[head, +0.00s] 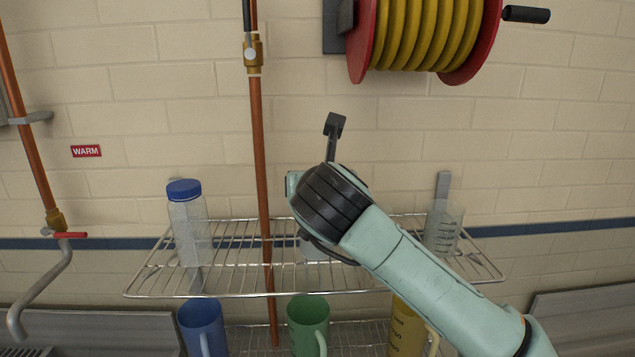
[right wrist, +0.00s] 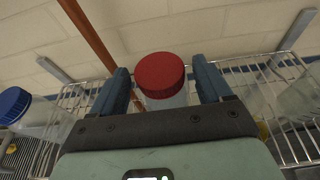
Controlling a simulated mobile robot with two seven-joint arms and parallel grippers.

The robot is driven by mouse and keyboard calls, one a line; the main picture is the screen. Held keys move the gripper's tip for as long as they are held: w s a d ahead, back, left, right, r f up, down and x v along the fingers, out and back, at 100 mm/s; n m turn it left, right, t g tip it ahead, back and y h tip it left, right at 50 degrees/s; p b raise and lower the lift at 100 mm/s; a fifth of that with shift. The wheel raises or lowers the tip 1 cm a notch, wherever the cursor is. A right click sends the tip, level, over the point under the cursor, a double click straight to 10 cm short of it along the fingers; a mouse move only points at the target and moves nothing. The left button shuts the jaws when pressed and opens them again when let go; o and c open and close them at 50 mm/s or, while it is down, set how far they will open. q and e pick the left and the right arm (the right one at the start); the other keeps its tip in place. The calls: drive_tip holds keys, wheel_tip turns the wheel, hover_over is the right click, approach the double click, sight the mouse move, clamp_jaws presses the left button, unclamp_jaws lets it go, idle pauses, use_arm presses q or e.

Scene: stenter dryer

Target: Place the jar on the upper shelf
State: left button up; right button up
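The jar (right wrist: 161,74) has a red lid and a clear body. In the right wrist view it is between the two blue fingers of my right gripper (right wrist: 164,82), with a narrow gap on each side, so the gripper looks open around it. In the head view my right arm hides most of the jar; a pale piece of what seems to be its body (head: 313,249) shows below the wrist, at the upper shelf (head: 232,279). Whether its base rests on the wires is hidden. My left gripper is out of view.
On the upper shelf, a blue-lidded bottle (head: 187,225) stands at the left and a clear beaker (head: 443,228) at the right. Blue (head: 201,325), green (head: 308,322) and yellow (head: 405,328) jugs stand below. A copper pipe (head: 260,150) runs down the wall; a hose reel (head: 425,35) hangs above.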

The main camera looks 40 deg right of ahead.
drive_tip(key=shift+s, duration=0.15)
drive_tip(key=shift+r, duration=0.15)
drive_tip(key=shift+a+r, duration=0.15)
drive_tip(key=v, duration=1.1)
drive_tip(key=shift+s+b, duration=0.25)
drive_tip(key=shift+b, duration=0.15)
drive_tip(key=shift+a, duration=0.1)
